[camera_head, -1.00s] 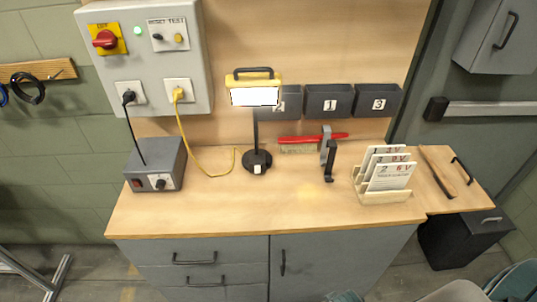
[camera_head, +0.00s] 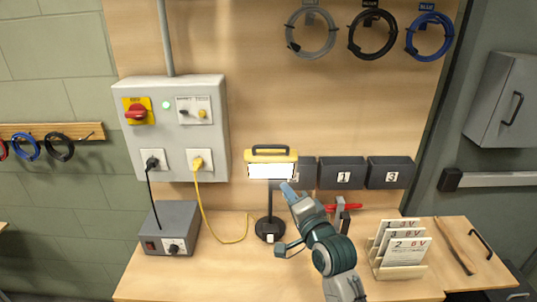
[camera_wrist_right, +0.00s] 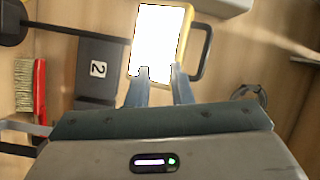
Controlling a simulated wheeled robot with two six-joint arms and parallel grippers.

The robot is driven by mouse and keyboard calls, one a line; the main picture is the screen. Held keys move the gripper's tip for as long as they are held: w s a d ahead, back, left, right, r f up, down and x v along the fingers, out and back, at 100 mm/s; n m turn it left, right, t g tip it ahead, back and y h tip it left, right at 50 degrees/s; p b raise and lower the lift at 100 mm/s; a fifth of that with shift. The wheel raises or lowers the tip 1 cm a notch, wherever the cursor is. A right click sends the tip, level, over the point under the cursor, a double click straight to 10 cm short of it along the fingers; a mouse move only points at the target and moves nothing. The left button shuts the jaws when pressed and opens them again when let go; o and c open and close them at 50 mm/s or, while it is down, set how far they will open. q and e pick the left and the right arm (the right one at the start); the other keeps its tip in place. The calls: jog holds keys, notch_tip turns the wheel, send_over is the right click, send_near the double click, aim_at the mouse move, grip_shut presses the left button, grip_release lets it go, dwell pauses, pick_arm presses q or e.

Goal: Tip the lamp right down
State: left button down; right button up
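The lamp has a yellow head (camera_head: 271,156) with a black handle on top and a bright white panel (camera_head: 270,171) facing forward. It stands on a dark post with a round black base (camera_head: 269,229) on the bench. In the right wrist view the bright panel (camera_wrist_right: 157,38) and yellow edge fill the space ahead of the fingers. My right gripper (camera_head: 285,188) is at the lower right of the lamp head. Its two fingers (camera_wrist_right: 161,72) are apart, with panel visible between their tips; contact cannot be told. My left gripper is not in view.
Grey bins (camera_head: 342,173) are on the wall right of the lamp. A control box (camera_head: 172,228) and yellow cable (camera_head: 236,241) are left of it. A card holder (camera_head: 402,271) stands at right, and a red-handled brush (camera_wrist_right: 38,90) lies behind my arm.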

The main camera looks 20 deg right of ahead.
aim_at(272, 148)
jog(key=w+r+p, duration=0.1)
jog(key=w+r, duration=0.1)
jog(key=w, duration=0.2)
jog(key=w+a+r+m+t+p, duration=0.1)
jog(key=w+r+p, duration=0.1)
jog(key=w+r, duration=0.1)
jog(key=w+r+m+t+p, duration=0.1)
jog(key=w+r, duration=0.2)
jog(key=w, duration=0.2)
jog(key=shift+w+a+r+p, duration=0.15)
jog(key=shift+w+a+p, duration=0.15)
jog(key=shift+w+p, duration=0.1)
jog(key=shift+c, duration=0.4)
grip_shut()
